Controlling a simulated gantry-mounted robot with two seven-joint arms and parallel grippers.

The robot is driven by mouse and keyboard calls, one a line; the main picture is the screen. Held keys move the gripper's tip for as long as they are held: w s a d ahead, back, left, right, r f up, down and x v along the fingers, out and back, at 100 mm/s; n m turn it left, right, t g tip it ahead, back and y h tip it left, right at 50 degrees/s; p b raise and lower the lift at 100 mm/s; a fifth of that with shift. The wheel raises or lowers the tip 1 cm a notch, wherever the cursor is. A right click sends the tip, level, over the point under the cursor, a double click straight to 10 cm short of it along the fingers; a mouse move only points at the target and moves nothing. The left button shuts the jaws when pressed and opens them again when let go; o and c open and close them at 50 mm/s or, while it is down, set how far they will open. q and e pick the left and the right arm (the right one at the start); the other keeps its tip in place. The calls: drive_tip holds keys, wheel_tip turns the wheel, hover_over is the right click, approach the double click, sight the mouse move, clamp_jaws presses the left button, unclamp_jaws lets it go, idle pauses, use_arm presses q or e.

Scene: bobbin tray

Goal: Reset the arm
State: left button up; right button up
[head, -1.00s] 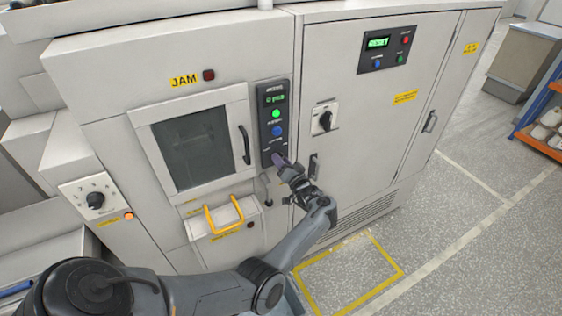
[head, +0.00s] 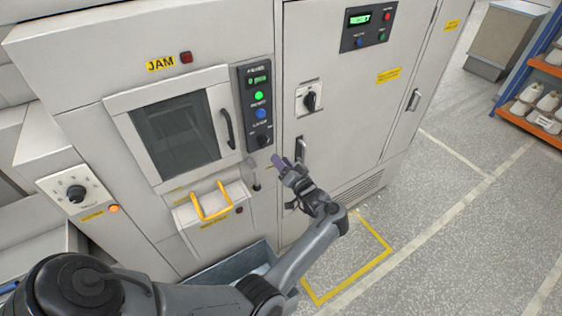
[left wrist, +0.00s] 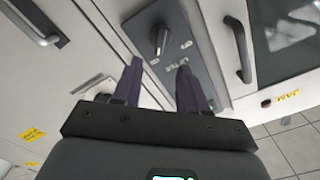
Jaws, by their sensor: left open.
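My left gripper (head: 281,163) is in front of the grey machine, just below and to the right of its dark control panel (head: 256,106). In the left wrist view, its two purple-grey fingers (left wrist: 160,88) are apart with nothing between them. The panel has a green light, a blue button and a black rotary knob (head: 262,139). The knob also shows in the left wrist view (left wrist: 158,40), beyond the fingertips and apart from them. My right gripper is in neither view.
A windowed door (head: 178,135) with a black handle is left of the panel, above a yellow-handled drawer (head: 209,202). A tall cabinet (head: 345,110) stands to the right. A yellow floor outline (head: 352,272) lies on clear floor. A shelf with white bobbins (head: 540,105) is at far right.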

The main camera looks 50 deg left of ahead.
use_arm(q)
drive_tip(key=shift+f, duration=0.1)
drive_tip(key=s+a+f+m+t, duration=0.2)
drive_tip(key=s+f+m+t, duration=0.3)
drive_tip(key=s+f, duration=0.75)
drive_tip(key=s+d+m+t+h, duration=0.1)
drive_tip(key=s+d+m+h, duration=0.15)
drive_tip(key=d+h, duration=0.65)
drive_tip(key=s+d+m+t+h, duration=0.1)
drive_tip(key=d+m+t+h, duration=0.15)
drive_tip(key=d+h, duration=0.7)
drive_tip(key=s+d+r+m+g, duration=0.1)
drive_tip(key=s+d+r+g, duration=0.15)
drive_tip(key=s+d, duration=0.35)
drive_tip(key=s+d+r+m+g, duration=0.1)
drive_tip(key=s+d+r+g, duration=0.15)
drive_tip(key=d, duration=0.55)
wheel_tip(320, 180, up, 12)
drive_tip(key=s+n+g+p, duration=0.1)
drive_tip(key=p, duration=1.2)
drive_tip(key=shift+s+f, duration=0.1)
